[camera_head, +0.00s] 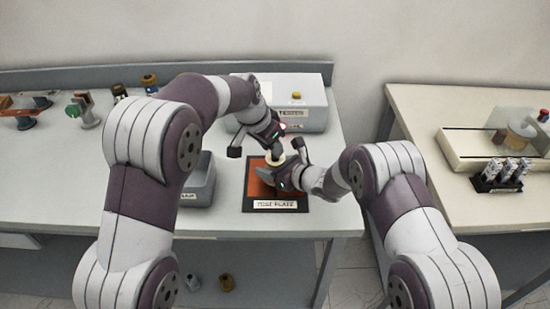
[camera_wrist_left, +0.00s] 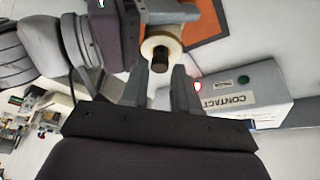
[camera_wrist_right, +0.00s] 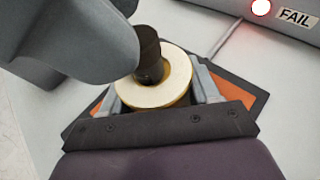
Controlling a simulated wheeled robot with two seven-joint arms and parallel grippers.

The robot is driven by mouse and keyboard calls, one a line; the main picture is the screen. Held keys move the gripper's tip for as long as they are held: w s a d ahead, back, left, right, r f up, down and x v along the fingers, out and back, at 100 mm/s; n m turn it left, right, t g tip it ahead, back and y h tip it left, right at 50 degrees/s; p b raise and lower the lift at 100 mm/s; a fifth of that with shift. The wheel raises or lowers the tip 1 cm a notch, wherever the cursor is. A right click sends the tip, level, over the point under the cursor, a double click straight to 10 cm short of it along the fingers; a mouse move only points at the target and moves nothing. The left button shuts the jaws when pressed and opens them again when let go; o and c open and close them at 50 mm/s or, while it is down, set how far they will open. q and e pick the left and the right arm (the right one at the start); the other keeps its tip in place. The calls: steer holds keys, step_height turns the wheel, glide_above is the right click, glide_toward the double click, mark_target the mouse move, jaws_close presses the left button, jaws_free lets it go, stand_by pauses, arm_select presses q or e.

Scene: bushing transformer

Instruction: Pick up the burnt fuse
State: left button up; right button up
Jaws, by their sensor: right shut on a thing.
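A cream round-ended body (camera_wrist_right: 152,90) sits between the fingers of my right gripper (camera_wrist_right: 160,90), which is shut on it above the mat. A dark cylinder (camera_wrist_right: 148,55), which looks like the burnt fuse, sticks out of its centre. In the left wrist view the cream ring (camera_wrist_left: 150,45) and the cylinder's dark end (camera_wrist_left: 160,58) show just beyond my left gripper (camera_wrist_left: 165,72). Its fingers are apart, with the dark end near the gap between their tips. In the head view both grippers meet over the mat, and the arms partly hide the fuse.
A labelled orange mat with a dark border (camera_head: 275,204) lies below. A grey tray (camera_head: 200,190) is left of it. A grey box (camera_head: 305,105) with a red lamp (camera_wrist_right: 261,7) by FAIL stands behind. The right table (camera_head: 440,110) holds a rack of several cylinders (camera_head: 500,172).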

arm_select(q)
steer(key=shift+x, duration=1.2)
jaws_close()
steer(key=shift+r, duration=0.55)
step_height(320, 180, up, 3)
steer(key=shift+f, duration=0.15)
arm_select(e)
steer(key=o, duration=1.3)
arm_select(q)
steer(key=s+a, duration=1.2)
steer(key=s, duration=0.1)
steer(key=shift+a, duration=0.25)
